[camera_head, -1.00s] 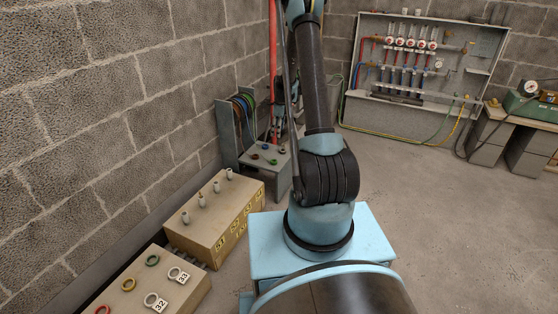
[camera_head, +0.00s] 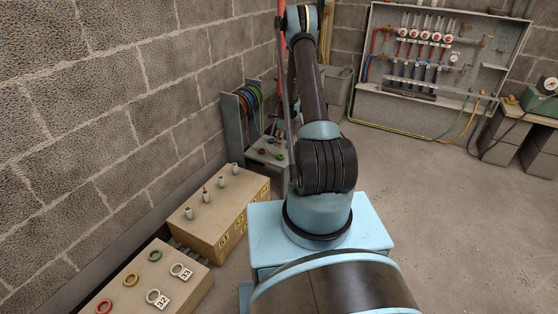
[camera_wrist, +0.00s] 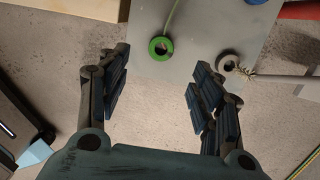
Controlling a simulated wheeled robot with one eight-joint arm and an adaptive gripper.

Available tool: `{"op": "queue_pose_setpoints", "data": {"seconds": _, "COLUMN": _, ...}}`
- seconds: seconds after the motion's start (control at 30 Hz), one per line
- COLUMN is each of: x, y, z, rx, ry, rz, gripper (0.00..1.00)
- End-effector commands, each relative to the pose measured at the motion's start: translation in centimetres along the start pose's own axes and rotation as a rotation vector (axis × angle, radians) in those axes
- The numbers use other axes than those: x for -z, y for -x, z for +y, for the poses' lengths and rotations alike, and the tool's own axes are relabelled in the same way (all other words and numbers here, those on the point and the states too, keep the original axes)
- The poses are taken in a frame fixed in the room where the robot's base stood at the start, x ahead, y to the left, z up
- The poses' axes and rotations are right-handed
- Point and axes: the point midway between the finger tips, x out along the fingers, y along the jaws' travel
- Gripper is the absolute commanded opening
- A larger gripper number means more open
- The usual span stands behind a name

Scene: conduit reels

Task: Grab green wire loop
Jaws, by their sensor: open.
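The green wire loop (camera_wrist: 160,48) is a small green ring lying near the front edge of a grey box top (camera_wrist: 200,30) in the wrist view, with a thin green wire running up from it. It also shows small in the head view (camera_head: 281,157), partly beside my arm. My gripper (camera_wrist: 158,88) is open and empty. The loop is ahead of the fingertips, roughly centred between them and apart from both. My gripper is hidden in the head view.
Coloured cable reels (camera_head: 249,104) stand in a rack by the wall. Tan boxes (camera_head: 222,205) with pegs and rings line the left. Open floor lies right.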

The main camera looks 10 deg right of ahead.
Motion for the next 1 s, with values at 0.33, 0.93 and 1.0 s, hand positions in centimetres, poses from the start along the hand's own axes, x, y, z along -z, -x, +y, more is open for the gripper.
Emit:
{"op": "queue_pose_setpoints", "data": {"seconds": 0.33, "x": 0.1, "y": -4.7, "z": -0.1, "rx": 0.001, "ry": -0.001, "rz": 0.000, "gripper": 0.59}}
{"op": "queue_pose_setpoints", "data": {"seconds": 0.93, "x": 0.3, "y": -9.5, "z": -0.5, "rx": 0.000, "ry": -0.001, "rz": 0.000, "gripper": 0.59}}
{"op": "queue_pose_setpoints", "data": {"seconds": 1.0, "x": 0.3, "y": -10.1, "z": -0.5, "rx": 0.001, "ry": -0.001, "rz": 0.000, "gripper": 0.59}}
